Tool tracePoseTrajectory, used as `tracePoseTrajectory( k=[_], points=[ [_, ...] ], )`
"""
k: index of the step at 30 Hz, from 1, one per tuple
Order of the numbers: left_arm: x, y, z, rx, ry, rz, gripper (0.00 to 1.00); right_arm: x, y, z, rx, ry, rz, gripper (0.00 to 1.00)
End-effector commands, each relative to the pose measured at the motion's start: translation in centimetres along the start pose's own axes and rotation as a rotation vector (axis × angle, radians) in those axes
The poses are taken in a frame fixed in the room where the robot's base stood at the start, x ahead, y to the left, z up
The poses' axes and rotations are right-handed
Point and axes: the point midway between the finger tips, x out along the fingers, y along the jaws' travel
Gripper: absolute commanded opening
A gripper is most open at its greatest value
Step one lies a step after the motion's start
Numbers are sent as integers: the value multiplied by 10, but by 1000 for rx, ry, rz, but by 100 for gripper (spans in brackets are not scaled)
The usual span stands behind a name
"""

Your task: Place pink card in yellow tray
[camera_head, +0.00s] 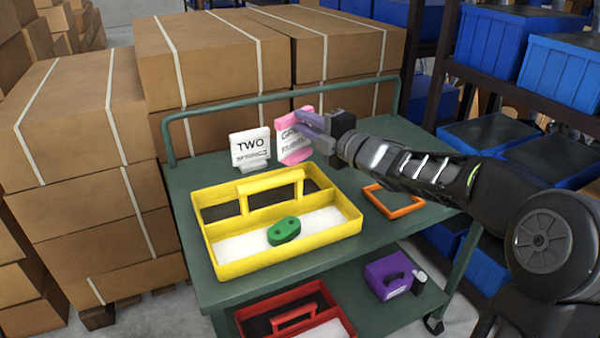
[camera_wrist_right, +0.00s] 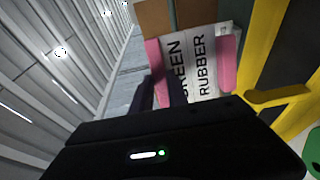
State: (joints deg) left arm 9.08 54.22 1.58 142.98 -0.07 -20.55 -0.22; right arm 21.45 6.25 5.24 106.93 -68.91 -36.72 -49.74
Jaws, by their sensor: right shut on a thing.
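The pink card (camera_head: 294,150), with a white label reading "GREEN RUBBER", is upright behind the yellow tray (camera_head: 288,258). My right gripper (camera_head: 309,121) is shut on its upper right part. In the right wrist view the card (camera_wrist_right: 228,68) fills the space just beyond the gripper, and the tray's edge (camera_wrist_right: 266,50) is at the right. Whether the card touches the cart top is hard to tell. The yellow tray has a middle handle and holds a green block (camera_head: 284,230) in its front compartment. My left gripper is not in view.
A white card reading "TWO" (camera_head: 250,147) stands left of the pink card. An orange frame (camera_head: 394,210) lies right of the tray on the green cart (camera_head: 190,215). A red tray (camera_head: 262,305) and purple box (camera_head: 388,270) are on the lower shelf. Cardboard boxes crowd the left and back.

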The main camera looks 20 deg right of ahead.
Motion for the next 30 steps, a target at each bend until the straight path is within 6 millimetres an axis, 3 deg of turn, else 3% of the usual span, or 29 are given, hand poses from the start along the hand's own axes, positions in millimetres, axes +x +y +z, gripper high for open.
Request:
tracePoseTrajectory(
  k=[1, 6, 10, 20, 30],
  points=[
    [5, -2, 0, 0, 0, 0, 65, 0, -19, 1, 4, -1, -5, 0],
    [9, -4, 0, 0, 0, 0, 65, 0, -53, 0, 3, -2, -1, 0],
    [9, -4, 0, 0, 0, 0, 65, 0, -62, 0, 0, 0, 0, 0],
    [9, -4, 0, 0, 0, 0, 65, 0, -64, 0, 0, 0, 0, 0],
    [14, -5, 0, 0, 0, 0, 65, 0, -107, 0, 1, 0, -1, 0]
  ],
)
